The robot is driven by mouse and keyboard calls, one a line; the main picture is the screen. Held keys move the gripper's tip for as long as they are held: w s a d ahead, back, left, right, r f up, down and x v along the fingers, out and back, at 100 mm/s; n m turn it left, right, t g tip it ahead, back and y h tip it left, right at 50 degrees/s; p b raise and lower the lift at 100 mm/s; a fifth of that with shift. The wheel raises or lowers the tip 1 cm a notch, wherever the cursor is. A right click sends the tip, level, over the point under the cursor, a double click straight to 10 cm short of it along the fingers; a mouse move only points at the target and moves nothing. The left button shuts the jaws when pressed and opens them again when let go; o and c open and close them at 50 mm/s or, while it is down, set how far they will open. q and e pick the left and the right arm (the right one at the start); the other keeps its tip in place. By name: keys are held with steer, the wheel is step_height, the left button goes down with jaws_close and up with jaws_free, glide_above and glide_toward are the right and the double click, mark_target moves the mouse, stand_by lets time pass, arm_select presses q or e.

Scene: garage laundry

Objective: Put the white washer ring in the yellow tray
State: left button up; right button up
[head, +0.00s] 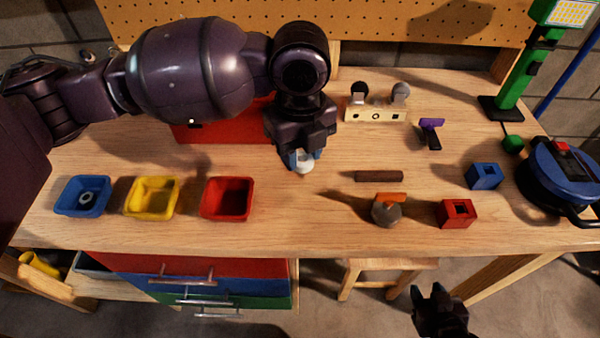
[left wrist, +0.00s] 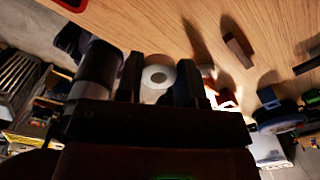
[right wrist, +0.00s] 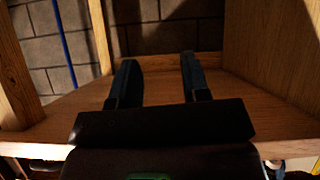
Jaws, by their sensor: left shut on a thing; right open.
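The white washer ring (head: 303,163) is between the fingertips of my left gripper (head: 304,156), which is shut on it in front of the red box. In the left wrist view the white ring (left wrist: 158,77), with its round hole, sits between the two dark fingers. The yellow tray (head: 152,212) is to the left, between the blue and red trays, and looks empty. My left gripper is to the right of the yellow tray, beyond the red tray. My right gripper (head: 437,300) is open and empty, below the bench's front edge; its fingers (right wrist: 155,85) are spread.
A blue tray (head: 72,207) holds a pale ring. The red tray (head: 227,214) looks empty. The bench front (head: 300,235) is clear.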

arm_select(q)
step_height(320, 180, up, 8)
steer(key=shift+r+p, duration=0.25)
steer(key=shift+p, duration=0.2)
arm_select(e)
steer(key=shift+s+d+r, duration=0.15)
steer(key=shift+s+r, duration=0.15)
steer(key=shift+s, duration=0.1)
